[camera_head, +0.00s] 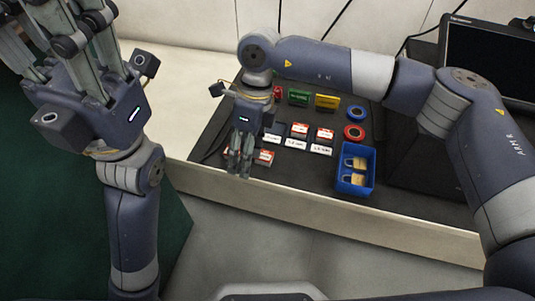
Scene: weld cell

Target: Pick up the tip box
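Several small red-and-white boxes lie on the dark mat; I cannot read which is the tip box. Two of these boxes (299,130) (324,134) stand behind white size labels (295,143). Another red-and-white box (264,157) lies just right of my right gripper (239,174). That gripper points down over the mat's left front part. Its fingers look close together and partly hide a red item behind them; I cannot tell whether they hold anything. My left gripper (65,38) is raised at the upper left, away from the bench, its fingertips cut off by the frame.
A blue bin (355,183) with brass-coloured pieces stands right of the boxes. Blue (356,112) and red (354,133) rings, a green box (299,97) and a yellow box (327,102) are behind. A monitor (490,55) stands at the right. The pale bench edge (320,208) runs along the front.

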